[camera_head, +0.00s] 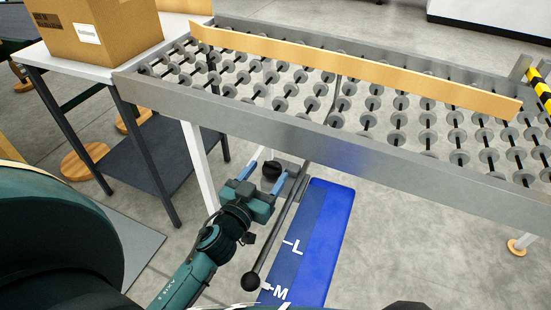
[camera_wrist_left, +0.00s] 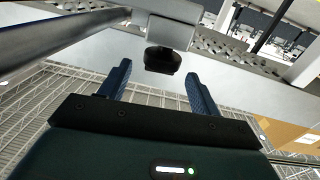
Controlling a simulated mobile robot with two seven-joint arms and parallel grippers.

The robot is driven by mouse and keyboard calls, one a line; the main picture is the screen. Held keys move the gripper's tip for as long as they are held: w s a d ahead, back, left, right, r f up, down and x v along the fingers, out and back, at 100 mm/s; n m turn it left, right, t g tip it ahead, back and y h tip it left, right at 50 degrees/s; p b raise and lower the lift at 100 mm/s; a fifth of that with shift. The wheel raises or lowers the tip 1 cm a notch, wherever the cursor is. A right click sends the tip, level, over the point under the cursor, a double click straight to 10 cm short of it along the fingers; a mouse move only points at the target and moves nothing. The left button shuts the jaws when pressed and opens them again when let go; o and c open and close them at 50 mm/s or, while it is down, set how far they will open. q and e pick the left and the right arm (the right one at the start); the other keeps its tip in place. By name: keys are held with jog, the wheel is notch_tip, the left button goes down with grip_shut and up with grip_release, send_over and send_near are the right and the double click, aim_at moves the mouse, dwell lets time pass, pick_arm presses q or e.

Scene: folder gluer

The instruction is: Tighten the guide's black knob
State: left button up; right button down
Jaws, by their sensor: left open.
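The black knob (camera_head: 272,168) sits below the near rail of the roller conveyor, beside a grey metal bracket (camera_head: 289,172). In the left wrist view the knob (camera_wrist_left: 162,60) hangs under a pale metal block (camera_wrist_left: 168,31). My left gripper (camera_head: 265,174) is open, with its blue fingers pointing toward the knob. In the left wrist view the fingers (camera_wrist_left: 158,80) stand apart, one on each side of the knob, with gaps on both sides. The guide, a long tan board (camera_head: 350,70), lies across the rollers. My right gripper is not in view.
A long grey lever with a black ball end (camera_head: 251,282) slants down close to the right of my left gripper. A blue board marked L and M (camera_head: 318,225) lies beyond it. A carton (camera_head: 105,28) stands on a side table (camera_head: 60,57) at left.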

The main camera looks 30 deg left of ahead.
aim_at(271, 167)
pick_arm(q)
jog(key=w, duration=0.5)
jog(key=shift+w, duration=0.3)
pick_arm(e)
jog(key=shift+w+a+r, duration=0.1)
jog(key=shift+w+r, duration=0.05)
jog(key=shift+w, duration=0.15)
pick_arm(q)
jog(key=shift+c, duration=0.4)
